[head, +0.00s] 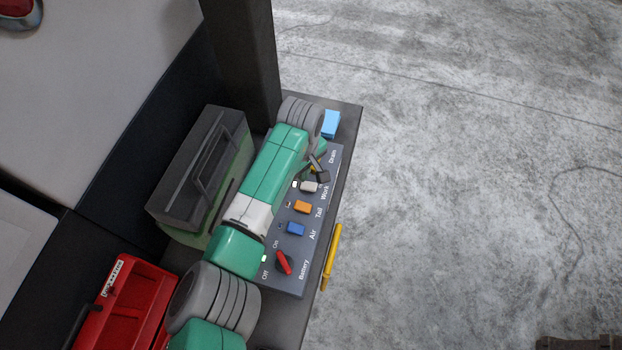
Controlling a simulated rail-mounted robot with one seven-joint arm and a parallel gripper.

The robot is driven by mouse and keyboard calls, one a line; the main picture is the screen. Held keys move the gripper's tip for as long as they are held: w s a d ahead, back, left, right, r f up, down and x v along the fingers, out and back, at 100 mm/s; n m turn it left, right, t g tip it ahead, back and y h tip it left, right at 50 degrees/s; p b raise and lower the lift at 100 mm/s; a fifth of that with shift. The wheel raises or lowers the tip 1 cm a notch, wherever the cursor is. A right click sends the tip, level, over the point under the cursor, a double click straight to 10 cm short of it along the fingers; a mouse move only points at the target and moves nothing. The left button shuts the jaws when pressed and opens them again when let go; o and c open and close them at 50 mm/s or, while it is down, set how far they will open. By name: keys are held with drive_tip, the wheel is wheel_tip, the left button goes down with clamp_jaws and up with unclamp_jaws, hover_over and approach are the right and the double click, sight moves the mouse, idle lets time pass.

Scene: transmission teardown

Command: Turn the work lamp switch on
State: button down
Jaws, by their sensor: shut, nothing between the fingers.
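The switch panel (309,233) is a dark grey plate with a row of labelled controls: Drain, Work, Tail, Air and Battery. The Work switch (309,186) is a small white toggle near the panel's upper part; which way it is set I cannot tell. My gripper (320,175) is shut and empty, just above the Work switch in the picture and close to it. Whether it touches the switch I cannot tell. My gripper and arm hide part of the panel around the Drain label.
Below Work sit the orange Tail switch (302,207), blue Air switch (295,229) and red Battery knob (284,263). A dark toolbox (183,190) and red box (125,300) stand left. A light blue block (331,124) lies beyond the panel. A yellow handle (331,258) is along the right edge.

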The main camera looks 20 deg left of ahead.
sight(304, 185)
wheel_tip(304, 185, up, 3)
drive_tip(key=p, duration=0.3)
drive_tip(key=shift+r, duration=0.2)
idle(0.3)
